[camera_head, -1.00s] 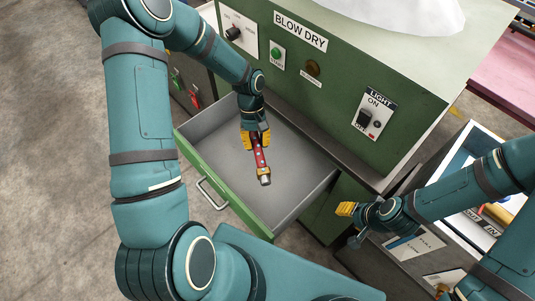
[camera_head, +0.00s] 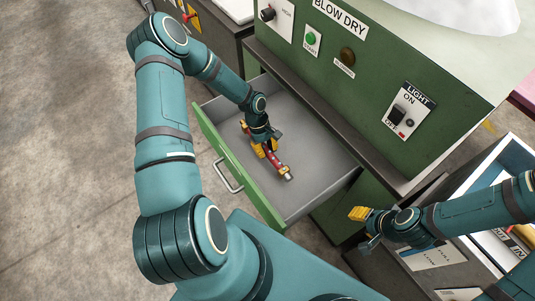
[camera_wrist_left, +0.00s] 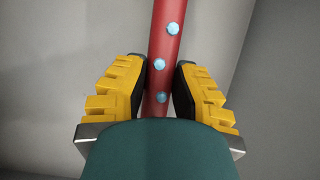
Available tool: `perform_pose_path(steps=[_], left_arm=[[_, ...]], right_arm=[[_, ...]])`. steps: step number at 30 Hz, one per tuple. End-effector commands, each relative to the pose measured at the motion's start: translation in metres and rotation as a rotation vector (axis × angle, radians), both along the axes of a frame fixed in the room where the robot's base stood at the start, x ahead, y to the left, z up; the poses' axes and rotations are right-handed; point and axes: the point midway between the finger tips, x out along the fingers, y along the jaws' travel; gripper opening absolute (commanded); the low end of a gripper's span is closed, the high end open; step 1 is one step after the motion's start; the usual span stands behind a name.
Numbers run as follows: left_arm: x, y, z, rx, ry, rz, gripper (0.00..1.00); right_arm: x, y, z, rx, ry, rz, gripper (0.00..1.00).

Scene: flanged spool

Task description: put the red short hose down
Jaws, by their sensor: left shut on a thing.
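The red short hose (camera_head: 279,166), with pale dots along it and a metal end, is inside the open drawer (camera_head: 322,168). My left gripper (camera_head: 265,149) reaches down into the drawer and is shut on the hose. In the left wrist view the hose (camera_wrist_left: 167,25) runs between the yellow fingers of the gripper (camera_wrist_left: 158,92), and its lower part is hidden by the gripper body. I cannot tell whether the hose touches the drawer floor. My right gripper (camera_head: 364,228) is apart from the drawer, to its right, with its fingers spread and nothing between them.
The drawer has grey walls, a green front and a handle (camera_head: 229,176). The green cabinet (camera_head: 365,75) with switches and labels rises behind it. Grey drawer floor around the hose is bare. A grey unit with labels (camera_head: 432,258) stands at the lower right.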

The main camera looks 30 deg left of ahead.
Motion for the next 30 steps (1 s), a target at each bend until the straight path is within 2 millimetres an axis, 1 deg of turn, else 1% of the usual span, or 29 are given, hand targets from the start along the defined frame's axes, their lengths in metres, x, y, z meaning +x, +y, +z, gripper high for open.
perform_pose_path(steps=[6, 9, 16, 20, 21, 22, 30], left_arm=[[-0.001, -0.001, -0.028, -0.002, 0.003, 0.001, 0.0], [0.0, -0.001, -0.036, -0.002, 0.001, 0.001, 0.0], [0.0, 0.0, -0.035, -0.001, 0.0, 0.0, 0.0], [0.0, 0.0, -0.039, 0.0, 0.001, 0.0, 0.0], [0.0, 0.0, -0.038, 0.0, 0.002, 0.001, 0.43], [0.0, 0.0, -0.038, 0.0, 0.002, 0.001, 0.48], [0.0, 0.0, -0.037, -0.001, 0.001, 0.0, 0.48]], right_arm=[[-0.001, 0.0, -0.005, 0.0, 0.003, 0.002, 0.45], [-0.002, 0.0, -0.006, 0.0, 0.004, 0.003, 0.45], [-0.002, 0.0, -0.006, 0.0, 0.004, 0.003, 0.45], [-0.003, 0.001, -0.009, 0.002, 0.006, 0.004, 0.45], [-0.003, 0.0, -0.008, 0.002, 0.006, 0.004, 0.45], [-0.003, 0.0, -0.008, 0.002, 0.006, 0.004, 0.45], [-0.003, 0.0, -0.007, 0.002, 0.006, 0.004, 0.45]])
